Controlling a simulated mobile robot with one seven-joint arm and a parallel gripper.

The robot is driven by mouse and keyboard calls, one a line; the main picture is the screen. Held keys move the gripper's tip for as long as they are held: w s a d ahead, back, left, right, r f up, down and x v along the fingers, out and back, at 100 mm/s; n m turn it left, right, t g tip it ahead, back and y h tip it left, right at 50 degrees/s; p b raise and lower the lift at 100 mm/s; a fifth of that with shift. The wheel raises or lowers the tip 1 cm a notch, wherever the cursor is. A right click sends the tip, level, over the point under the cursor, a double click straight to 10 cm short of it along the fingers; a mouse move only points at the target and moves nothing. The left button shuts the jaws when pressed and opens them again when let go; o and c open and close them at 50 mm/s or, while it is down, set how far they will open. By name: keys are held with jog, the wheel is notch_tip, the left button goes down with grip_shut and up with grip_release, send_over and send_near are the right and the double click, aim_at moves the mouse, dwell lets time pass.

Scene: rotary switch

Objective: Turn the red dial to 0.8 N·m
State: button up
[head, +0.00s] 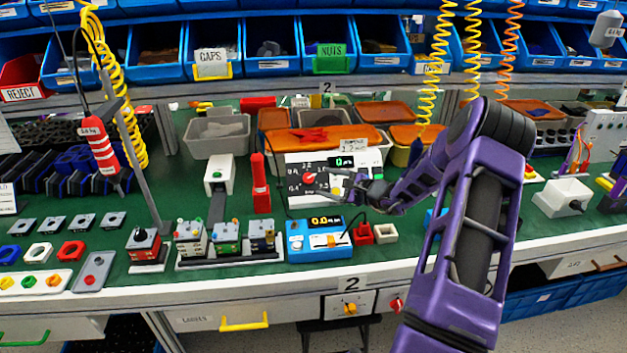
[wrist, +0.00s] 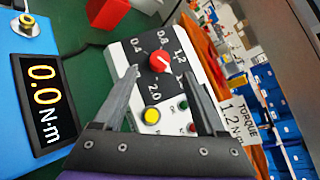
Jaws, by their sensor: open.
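The red dial (wrist: 160,62) sits on a black scale plate on the white control box (wrist: 118,52). Printed marks around it include 0.4, 0.8, 1.2 and 2.0. A pale pointer mark shows on the dial, but its exact setting is too small to read surely. My gripper (wrist: 161,73) is open, its two fingers on either side of the dial in the wrist view; I cannot tell whether they touch it. In the head view my gripper (head: 350,185) is just right of the dial (head: 309,178). The box has a green-lit display (head: 345,161).
A blue meter (head: 320,240) reading 0.0 N·m stands in front of the box. A red upright part (head: 261,185) is to its left. Yellow and green buttons sit near my fingers on the box. Orange-lidded bins (head: 325,137) stand behind.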

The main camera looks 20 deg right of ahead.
aim_at(309, 178)
jog(key=x, duration=0.6)
jog(key=shift+w+f, duration=0.1)
jog(key=shift+w, duration=0.05)
grip_shut()
